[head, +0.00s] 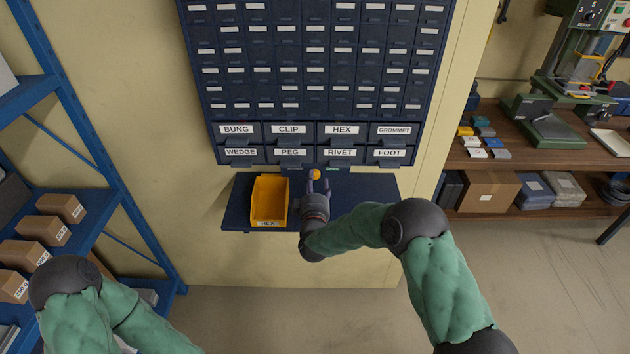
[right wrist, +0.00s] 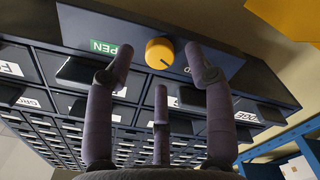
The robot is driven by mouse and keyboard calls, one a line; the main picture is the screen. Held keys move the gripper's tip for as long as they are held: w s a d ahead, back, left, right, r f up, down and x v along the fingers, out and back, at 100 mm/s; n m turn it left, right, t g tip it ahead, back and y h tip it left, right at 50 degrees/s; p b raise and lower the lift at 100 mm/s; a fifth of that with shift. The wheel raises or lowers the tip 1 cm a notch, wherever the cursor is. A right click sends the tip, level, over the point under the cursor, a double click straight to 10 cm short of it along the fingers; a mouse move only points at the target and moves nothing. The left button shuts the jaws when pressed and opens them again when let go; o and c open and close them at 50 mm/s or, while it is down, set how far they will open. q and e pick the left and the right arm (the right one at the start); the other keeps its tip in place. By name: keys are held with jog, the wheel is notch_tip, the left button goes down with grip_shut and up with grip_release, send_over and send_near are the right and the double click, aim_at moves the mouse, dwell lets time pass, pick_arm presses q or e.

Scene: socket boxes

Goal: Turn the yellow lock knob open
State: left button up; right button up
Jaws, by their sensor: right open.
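The yellow lock knob (head: 316,174) sits on the dark strip under the cabinet's bottom row of drawers. In the right wrist view the knob (right wrist: 160,53) is round, with a short dark mark on its face. A green label (right wrist: 103,47) reading OPEN is to the knob's left there. My right gripper (head: 318,188) is just in front of the knob, empty. In the right wrist view its open fingers (right wrist: 159,62) point toward the knob, one on each side and a third below. I cannot tell whether any finger touches it. My left gripper is out of view.
A yellow bin (head: 269,199) labelled HEX stands on the dark shelf (head: 365,190), left of my right gripper. The drawer cabinet (head: 307,155) is above. Blue racking with boxes is at the left; a wooden bench (head: 480,160) is at the right.

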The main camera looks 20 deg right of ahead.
jog(key=shift+x, duration=1.05)
grip_shut()
